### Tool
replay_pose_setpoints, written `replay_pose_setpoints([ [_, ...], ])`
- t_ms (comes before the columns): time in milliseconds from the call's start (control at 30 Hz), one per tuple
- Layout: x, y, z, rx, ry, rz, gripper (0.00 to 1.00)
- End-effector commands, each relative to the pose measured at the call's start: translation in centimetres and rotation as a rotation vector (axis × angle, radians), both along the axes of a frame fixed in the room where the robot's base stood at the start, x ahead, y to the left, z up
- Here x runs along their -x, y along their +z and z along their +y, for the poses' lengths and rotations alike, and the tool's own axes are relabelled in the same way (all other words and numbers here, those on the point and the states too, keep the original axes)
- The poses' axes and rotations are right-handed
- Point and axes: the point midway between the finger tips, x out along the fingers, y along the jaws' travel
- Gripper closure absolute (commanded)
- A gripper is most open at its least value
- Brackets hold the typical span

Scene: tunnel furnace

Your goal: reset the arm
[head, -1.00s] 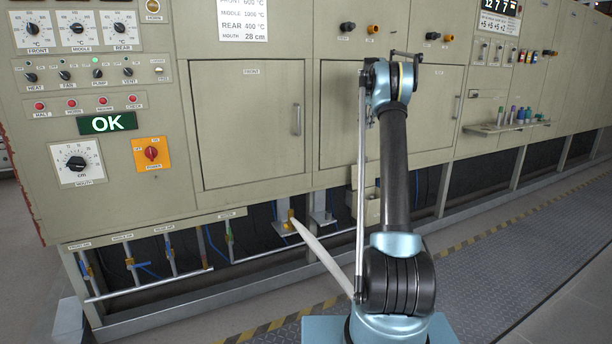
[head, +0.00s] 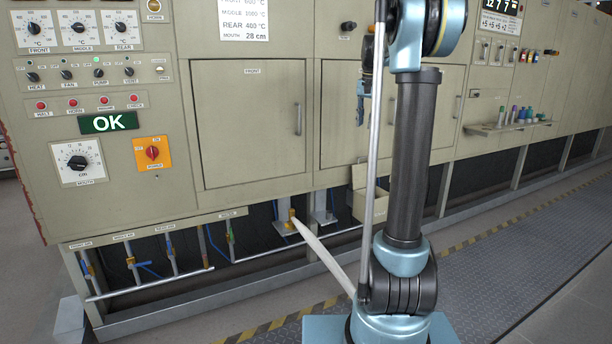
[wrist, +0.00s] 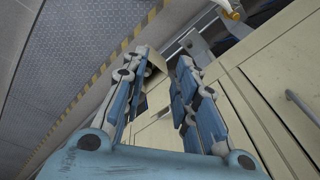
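My arm (head: 408,165) stands upright in the head view, in front of the furnace, and its upper joint reaches the top edge of the picture. My gripper (wrist: 163,66) is open in the wrist view, its two blue and grey fingers apart with no object held between them. In the head view part of the gripper (head: 362,88) shows just left of the arm, hanging in front of the furnace doors; the rest is hidden behind the arm.
The furnace wall has a closed front door (head: 250,125), a control panel with a green OK sign (head: 108,122) and a red power switch (head: 152,153). A beige open box (head: 366,205) sits low beside the arm. A shelf (head: 500,128) holds several small coloured items. The grated floor (head: 530,225) is clear.

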Motion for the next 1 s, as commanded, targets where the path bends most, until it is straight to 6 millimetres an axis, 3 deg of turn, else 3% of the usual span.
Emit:
replay_pose_setpoints([
  [100,3.9,-0.6,0.6,0.008,0.041,-0.004,0.73],
  [467,14.9,-3.8,2.1,0.031,0.166,-0.017,0.73],
  [767,23.8,-8.4,3.0,0.053,0.271,-0.028,0.73],
  [1000,30.6,-13.2,3.6,0.071,0.354,-0.037,0.73],
])
